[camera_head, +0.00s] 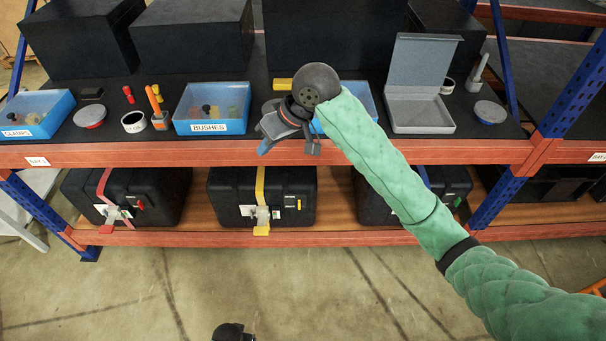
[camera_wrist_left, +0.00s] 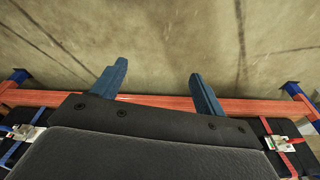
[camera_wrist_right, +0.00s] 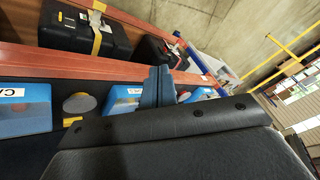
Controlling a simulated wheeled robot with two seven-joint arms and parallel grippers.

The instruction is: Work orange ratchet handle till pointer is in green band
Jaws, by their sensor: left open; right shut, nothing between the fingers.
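No pointer or green band can be made out at this size. My right gripper (camera_head: 267,146) is over the front edge of the upper shelf, above the middle case and apart from it. Its fingers are together and empty in the right wrist view (camera_wrist_right: 158,88). My left gripper (camera_wrist_left: 158,68) is open and empty in the left wrist view, with floor and shelf beam beyond its fingers.
The upper shelf's orange beam (camera_head: 400,153) runs above the cases. A red-strapped case (camera_head: 165,190) stands left; a blue-strapped case stands right, partly behind my arm. Blue bins (camera_head: 212,100), an orange-handled tool (camera_head: 153,100) and an open grey box (camera_head: 418,112) are on top. The front floor is mostly clear.

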